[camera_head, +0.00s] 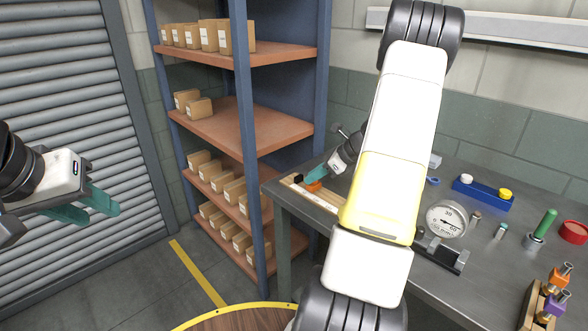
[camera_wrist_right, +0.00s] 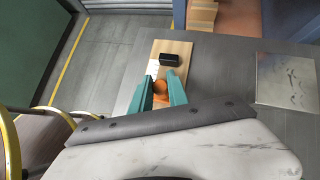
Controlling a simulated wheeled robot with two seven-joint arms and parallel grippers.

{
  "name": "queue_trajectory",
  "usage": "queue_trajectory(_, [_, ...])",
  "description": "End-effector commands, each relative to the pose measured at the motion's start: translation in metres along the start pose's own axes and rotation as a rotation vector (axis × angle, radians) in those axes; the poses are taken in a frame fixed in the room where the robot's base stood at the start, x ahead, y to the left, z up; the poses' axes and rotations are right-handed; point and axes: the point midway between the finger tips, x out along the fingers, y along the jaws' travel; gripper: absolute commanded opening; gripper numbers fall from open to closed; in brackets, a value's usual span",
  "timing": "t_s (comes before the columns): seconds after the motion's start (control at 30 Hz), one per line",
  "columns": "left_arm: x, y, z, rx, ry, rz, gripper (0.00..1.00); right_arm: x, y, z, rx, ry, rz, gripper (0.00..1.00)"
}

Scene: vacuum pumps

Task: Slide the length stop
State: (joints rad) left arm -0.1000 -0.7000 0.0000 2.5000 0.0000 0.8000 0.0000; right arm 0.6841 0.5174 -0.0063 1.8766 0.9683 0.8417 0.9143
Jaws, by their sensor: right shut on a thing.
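The length stop, a small orange piece (camera_head: 314,187), sits on a wooden board (camera_head: 325,205) with a white strip at the left end of the workbench. In the right wrist view the orange stop (camera_wrist_right: 160,89) lies between the teal fingers of my right gripper (camera_wrist_right: 161,80), which is shut on it. The fingers hide part of it. A black block (camera_wrist_right: 170,60) is on the board (camera_wrist_right: 172,47) just beyond the fingertips, apart from the stop. My left gripper (camera_head: 97,212) is open and empty, away from the bench at the left.
The grey workbench (camera_head: 287,206) holds a dial gauge (camera_head: 446,219), a blue holder (camera_head: 482,194), a green-handled tool (camera_head: 545,224) and a red round container (camera_head: 573,232). A shelf (camera_head: 238,119) with cardboard boxes stands behind. My right arm hides the bench's middle.

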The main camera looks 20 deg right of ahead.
Motion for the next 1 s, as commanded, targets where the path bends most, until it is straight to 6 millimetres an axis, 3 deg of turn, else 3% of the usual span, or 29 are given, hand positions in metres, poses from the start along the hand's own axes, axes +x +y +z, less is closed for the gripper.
queue_trajectory(0.23, [0.000,0.000,0.000,0.000,0.000,0.000,0.36,-0.008,0.002,-0.007,0.001,0.001,-0.004,0.00])
queue_trajectory(0.7, [0.000,0.000,0.000,0.000,0.000,0.000,0.36,-0.080,0.044,-0.080,0.002,0.003,-0.006,0.00])
queue_trajectory(1.0, [0.000,0.000,0.000,0.000,0.000,0.000,0.36,-0.085,0.048,-0.084,0.000,0.000,-0.003,0.00])
